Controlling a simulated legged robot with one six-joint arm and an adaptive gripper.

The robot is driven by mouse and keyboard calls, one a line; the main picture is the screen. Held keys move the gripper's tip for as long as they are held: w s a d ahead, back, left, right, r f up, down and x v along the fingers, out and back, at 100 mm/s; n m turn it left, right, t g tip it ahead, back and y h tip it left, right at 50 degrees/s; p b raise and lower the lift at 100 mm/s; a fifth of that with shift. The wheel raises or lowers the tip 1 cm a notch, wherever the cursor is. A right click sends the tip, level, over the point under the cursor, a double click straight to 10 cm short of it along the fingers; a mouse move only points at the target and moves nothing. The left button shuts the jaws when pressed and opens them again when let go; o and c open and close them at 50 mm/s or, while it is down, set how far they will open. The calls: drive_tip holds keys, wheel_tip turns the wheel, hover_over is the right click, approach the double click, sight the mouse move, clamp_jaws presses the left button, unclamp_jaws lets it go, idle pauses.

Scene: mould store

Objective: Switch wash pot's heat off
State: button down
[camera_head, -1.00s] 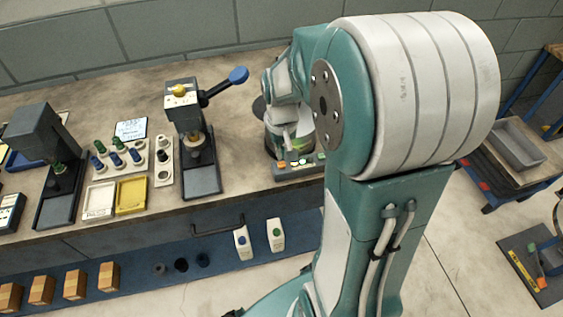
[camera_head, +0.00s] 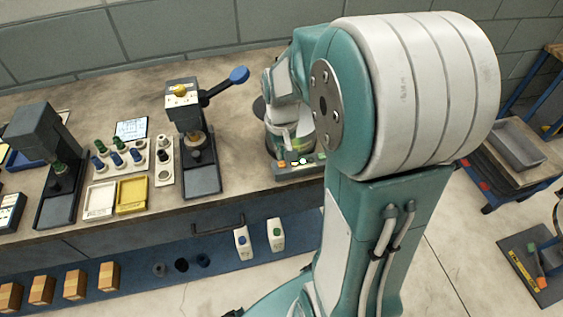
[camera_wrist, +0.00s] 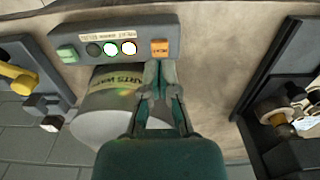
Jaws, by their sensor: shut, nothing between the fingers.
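The wash pot is a pale cylinder with a printed label; it shows in the wrist view (camera_wrist: 108,108) and at the back of the bench in the head view (camera_head: 274,140), partly behind my arm. Its grey control panel (camera_wrist: 118,35) carries a green button (camera_wrist: 66,53), a dark round lamp (camera_wrist: 94,49), two bright lamps (camera_wrist: 120,48) and an orange button (camera_wrist: 159,48). My gripper (camera_wrist: 160,66) is shut and empty, its tips just short of the orange button in the wrist view. I cannot tell whether they touch it. In the head view my arm mostly hides the gripper.
A press with a blue-knobbed lever (camera_head: 184,97) stands left of the pot. Further left are a rack of bottles (camera_head: 120,165), a yellow tray (camera_head: 131,195) and another dark press (camera_head: 40,130). Bare bench lies between the lever press and the panel.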

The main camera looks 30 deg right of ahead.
sight(281, 165)
drive_tip(key=shift+f, duration=1.4)
idle(0.8)
drive_tip(key=shift+r, duration=0.1)
wheel_tip(281, 165, up, 10)
idle(1.2)
drive_tip(key=shift+a, duration=0.1)
drive_tip(key=s+a+r+n+t, duration=0.3)
drive_tip(key=s+a+r+t, duration=0.2)
drive_tip(key=s+a, duration=0.5)
drive_tip(key=s+r, duration=0.1)
drive_tip(key=s, duration=0.1)
drive_tip(key=shift+s+a+t, duration=0.3)
drive_tip(key=shift+s+a, duration=0.05)
